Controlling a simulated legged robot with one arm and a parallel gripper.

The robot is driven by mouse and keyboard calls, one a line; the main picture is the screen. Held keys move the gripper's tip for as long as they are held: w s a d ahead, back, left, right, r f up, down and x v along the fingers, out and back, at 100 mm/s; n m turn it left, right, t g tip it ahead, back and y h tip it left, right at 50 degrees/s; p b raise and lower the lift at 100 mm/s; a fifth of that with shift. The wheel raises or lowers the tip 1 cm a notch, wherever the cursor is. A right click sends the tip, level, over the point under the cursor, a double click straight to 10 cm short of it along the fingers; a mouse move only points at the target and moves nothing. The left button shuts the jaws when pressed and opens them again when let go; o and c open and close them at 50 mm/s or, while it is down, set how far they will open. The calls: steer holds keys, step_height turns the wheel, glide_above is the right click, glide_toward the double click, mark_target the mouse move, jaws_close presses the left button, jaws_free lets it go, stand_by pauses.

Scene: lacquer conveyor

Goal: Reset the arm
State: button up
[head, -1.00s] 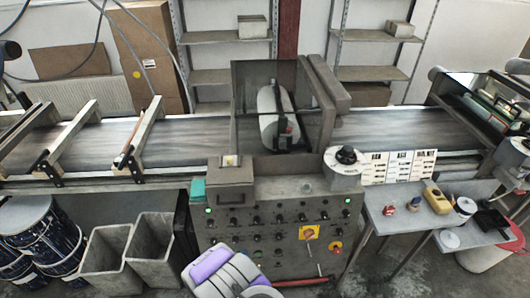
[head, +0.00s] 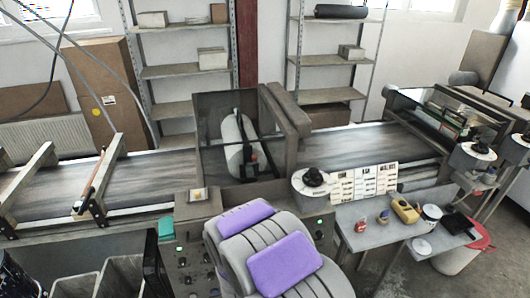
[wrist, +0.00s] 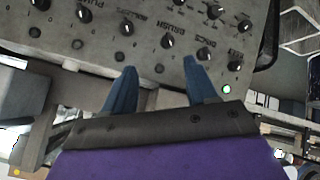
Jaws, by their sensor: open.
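My gripper (wrist: 158,92) shows in the wrist view with two blue fingers apart and nothing between them. Behind the fingertips is the grey control panel (wrist: 165,25) with several black knobs and a lit green lamp. In the head view my own grey and purple arm covers much of this control panel (head: 188,262). The gripper's fingers do not show in the head view.
A conveyor (head: 100,186) runs across the scene, with a roller unit (head: 238,145) in the middle. A small table (head: 380,235) at the right holds a yellow tool (head: 405,210) and cans. Grey bins (head: 112,278) stand lower left. Shelves (head: 185,70) stand behind.

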steer(key=s+d+r+m+g, duration=0.2)
steer(key=s+d+r+g, duration=0.1)
steer(key=s+d+r, duration=0.4)
steer(key=s+d+r+m+g, duration=0.2)
steer(key=s+d+r, duration=0.15)
steer(key=r, duration=0.45)
steer(key=s+d+r+m+g, duration=0.1)
steer(key=s+d+r, duration=0.3)
steer(key=s, duration=0.3)
steer(key=s+d+r+m+g+h, duration=0.1)
steer(key=s+d+r+m+g, duration=0.1)
steer(key=s, duration=0.6)
steer(key=s+d+r+m+g, duration=0.1)
steer(key=s+d+r+g, duration=0.1)
steer(key=s+d+r, duration=0.3)
steer(key=s+d, duration=0.1)
steer(key=s, duration=0.1)
steer(key=shift+s+r+h, duration=0.3)
steer(key=shift+s, duration=0.1)
steer(key=shift+a, duration=0.15)
